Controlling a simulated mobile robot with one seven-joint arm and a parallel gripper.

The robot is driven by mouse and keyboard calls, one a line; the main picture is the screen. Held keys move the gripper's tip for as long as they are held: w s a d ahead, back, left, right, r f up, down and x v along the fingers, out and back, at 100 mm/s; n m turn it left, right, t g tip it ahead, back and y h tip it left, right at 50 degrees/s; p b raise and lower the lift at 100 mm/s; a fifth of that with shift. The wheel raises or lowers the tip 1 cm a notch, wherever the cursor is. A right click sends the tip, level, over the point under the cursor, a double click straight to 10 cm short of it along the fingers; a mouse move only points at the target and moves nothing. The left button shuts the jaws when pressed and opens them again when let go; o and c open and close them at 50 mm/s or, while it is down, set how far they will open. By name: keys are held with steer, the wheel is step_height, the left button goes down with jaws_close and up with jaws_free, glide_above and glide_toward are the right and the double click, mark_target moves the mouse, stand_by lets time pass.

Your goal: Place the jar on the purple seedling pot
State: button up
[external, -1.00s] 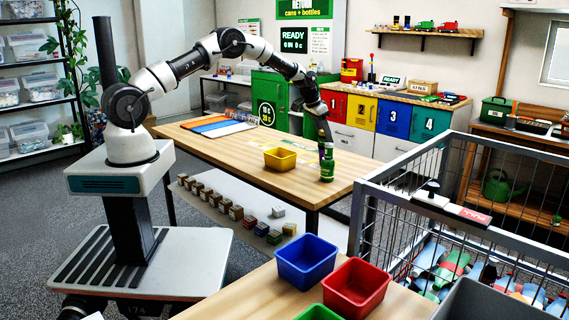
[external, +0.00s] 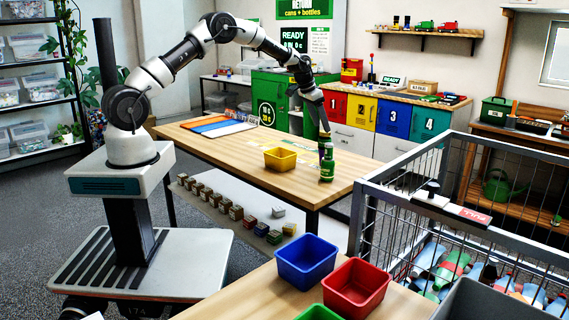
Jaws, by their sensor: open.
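A small green jar-like container (external: 327,168) with a pale label stands upright on the wooden table, near its right end. My gripper (external: 325,133) points down just above its top, with the fingers open. At this size I cannot tell whether the fingertips touch it.
A yellow bin (external: 280,159) stands left of the green container on the table. Blue (external: 306,262), red (external: 357,287) and green (external: 318,313) bins stand on the nearer table. A wire cage (external: 450,180) stands to the right. Coloured mats (external: 215,126) lie at the table's far left.

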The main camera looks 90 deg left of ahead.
steer(key=s+d+r+m, duration=0.1)
steer(key=s+d+r, duration=0.3)
steer(key=d+r, duration=0.4)
steer(key=s+d+r, duration=0.3)
steer(key=d+r, duration=0.4)
steer(key=d, duration=0.3)
steer(key=s+d+r+m, duration=0.1)
steer(key=s+d+r, duration=0.3)
steer(key=d+r, duration=0.4)
steer(key=s+d+f+m+h, duration=0.1)
steer(key=s+d, duration=0.7)
steer(key=s, duration=0.3)
steer(key=s+d+f+m+t, duration=0.1)
steer(key=s+d+f, duration=0.1)
steer(key=s+d, duration=0.7)
steer(key=shift+s+f+h, duration=0.15)
steer(key=shift+s+h, duration=0.25)
steer(key=shift+s, duration=0.65)
steer(key=shift+r+p, duration=0.85)
steer(key=shift+r, duration=0.15)
